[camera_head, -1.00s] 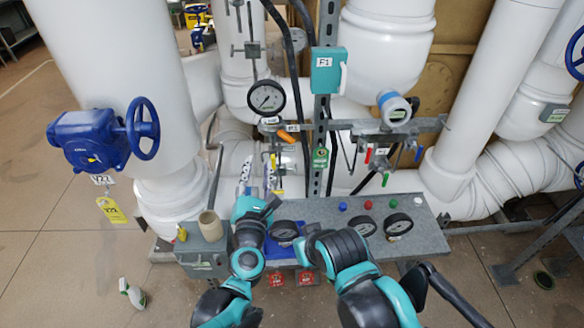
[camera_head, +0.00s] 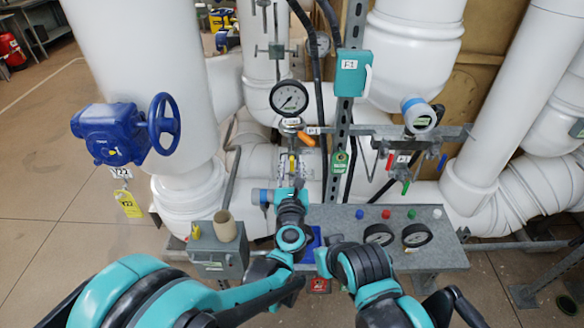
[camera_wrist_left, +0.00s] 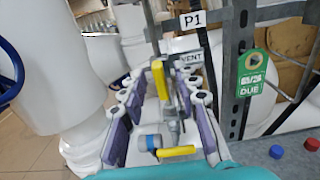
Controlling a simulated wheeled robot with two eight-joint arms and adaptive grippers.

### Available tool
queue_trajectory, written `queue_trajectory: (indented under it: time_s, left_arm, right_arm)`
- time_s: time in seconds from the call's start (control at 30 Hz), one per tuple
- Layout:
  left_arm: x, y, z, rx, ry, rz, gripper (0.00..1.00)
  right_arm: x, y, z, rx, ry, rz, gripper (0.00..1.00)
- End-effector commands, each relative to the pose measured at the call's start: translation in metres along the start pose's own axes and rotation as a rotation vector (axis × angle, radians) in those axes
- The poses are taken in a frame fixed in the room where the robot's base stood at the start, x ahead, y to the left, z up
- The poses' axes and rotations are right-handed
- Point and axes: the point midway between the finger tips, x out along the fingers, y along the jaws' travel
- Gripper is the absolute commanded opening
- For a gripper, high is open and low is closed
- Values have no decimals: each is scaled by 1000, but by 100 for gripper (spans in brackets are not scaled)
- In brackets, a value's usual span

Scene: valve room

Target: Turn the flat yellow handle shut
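The flat yellow handle (camera_wrist_left: 160,80) stands roughly upright in the left wrist view, in front of a small metal valve body. In the head view it is a small yellow strip (camera_head: 291,164) below the round gauge. A second yellow piece (camera_wrist_left: 176,151) lies sideways lower down, beside a blue-and-grey fitting. My left gripper (camera_wrist_left: 161,108) is open, its purple-padded fingers on either side of the valve, apart from the upright handle. In the head view my left gripper (camera_head: 290,188) reaches up at the valve and partly hides it. My right gripper does not show, only right arm links.
An orange handle (camera_head: 306,139) and a green tag (camera_head: 340,162) are close on the right. A metal post (camera_head: 349,110) rises behind. A grey shelf (camera_head: 340,217) with gauges and coloured buttons is below right; a grey box (camera_head: 218,250) with a cup is below left.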

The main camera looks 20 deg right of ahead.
Motion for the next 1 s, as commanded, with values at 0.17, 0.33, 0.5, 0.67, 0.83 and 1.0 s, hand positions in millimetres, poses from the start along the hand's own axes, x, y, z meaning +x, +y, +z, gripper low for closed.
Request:
queue_trajectory:
  time_s: [0.17, 0.33, 0.5, 0.67, 0.83, 1.0]
  left_arm:
    - [0, 0, 0, 1, 0, 0, 28]
    - [0, 0, 0, 1, 0, 0, 0]
    - [0, 0, 0, 2, 0, 0, 0]
    - [0, 0, 0, 22, 0, 0, 0]
    - [0, 0, 0, 89, 0, 0, 0]
    - [0, -1, -1, 209, 1, 0, 0]
  right_arm:
    - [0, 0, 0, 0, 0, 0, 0]
    - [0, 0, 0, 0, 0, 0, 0]
    - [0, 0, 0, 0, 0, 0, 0]
    - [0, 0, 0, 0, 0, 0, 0]
    - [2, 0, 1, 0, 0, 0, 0]
    - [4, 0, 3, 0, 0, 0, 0]
